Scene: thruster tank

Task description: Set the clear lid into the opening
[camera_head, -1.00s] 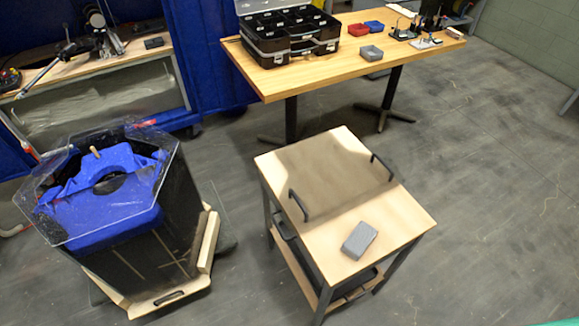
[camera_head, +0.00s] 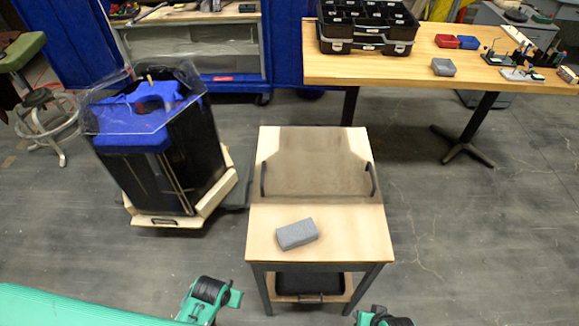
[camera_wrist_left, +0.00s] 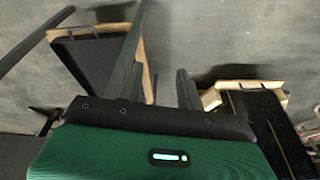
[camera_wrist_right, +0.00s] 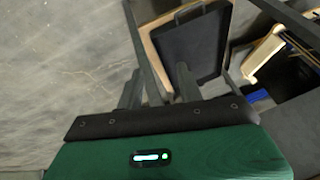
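The clear lid (camera_head: 315,160) looks like a flat see-through sheet with cut corners, lying on the wooden top of a small cart. A black handle stands at its left side and another at its right. The tank (camera_head: 160,150) is a tall black many-sided body at the left, with a blue insert and a clear flared collar around its top opening. My left gripper (camera_wrist_left: 160,72) is open and empty in the left wrist view. My right gripper (camera_wrist_right: 160,72) is open and empty in the right wrist view. Both are apart from the lid and low before the cart.
A grey block (camera_head: 297,234) lies on the cart top (camera_head: 345,240) in front of the lid. The tank stands on a wooden base (camera_head: 205,208). A long workbench (camera_head: 400,68) with an organizer case (camera_head: 365,25) is behind. A stool (camera_head: 45,110) stands far left. Floor right of the cart is clear.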

